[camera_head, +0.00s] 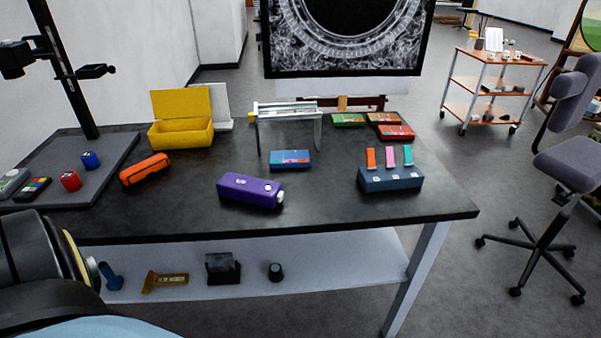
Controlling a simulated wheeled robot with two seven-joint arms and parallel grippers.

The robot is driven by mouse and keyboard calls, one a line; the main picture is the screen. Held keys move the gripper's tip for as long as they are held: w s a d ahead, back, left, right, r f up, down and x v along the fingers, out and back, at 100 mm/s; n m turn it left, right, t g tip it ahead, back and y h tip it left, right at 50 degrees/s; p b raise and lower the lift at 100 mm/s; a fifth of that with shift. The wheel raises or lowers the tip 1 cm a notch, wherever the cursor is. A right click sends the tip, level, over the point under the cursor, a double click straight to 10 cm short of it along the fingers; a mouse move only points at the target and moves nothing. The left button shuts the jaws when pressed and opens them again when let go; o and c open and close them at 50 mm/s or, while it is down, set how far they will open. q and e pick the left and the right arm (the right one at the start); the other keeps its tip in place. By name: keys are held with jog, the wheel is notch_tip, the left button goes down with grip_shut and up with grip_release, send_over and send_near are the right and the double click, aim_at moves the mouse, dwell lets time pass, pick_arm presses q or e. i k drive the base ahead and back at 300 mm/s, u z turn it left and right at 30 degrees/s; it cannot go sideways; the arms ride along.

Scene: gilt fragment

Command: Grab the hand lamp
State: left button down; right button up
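I cannot tell for sure which thing is the hand lamp. A purple, box-like body (250,190) with a pale knob at its right end lies near the front middle of the dark tabletop (330,215). An orange and black rounded body (145,169) lies to its left, tilted a little. Either may be the lamp. Part of my own arm fills the lower left corner and hides the table's front left. Neither gripper shows.
A yellow open box (181,134), a grey stand board (105,160) and a blue block with several coloured tabs (390,179) stand on the table. Small things lie on the lower shelf (335,272). An office chair (570,165) stands right. The front middle is fairly clear.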

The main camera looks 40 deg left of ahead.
aim_at(257, 192)
jog(key=z, duration=0.05)
jog(key=i, duration=0.65)
jog(key=u, duration=2.6)
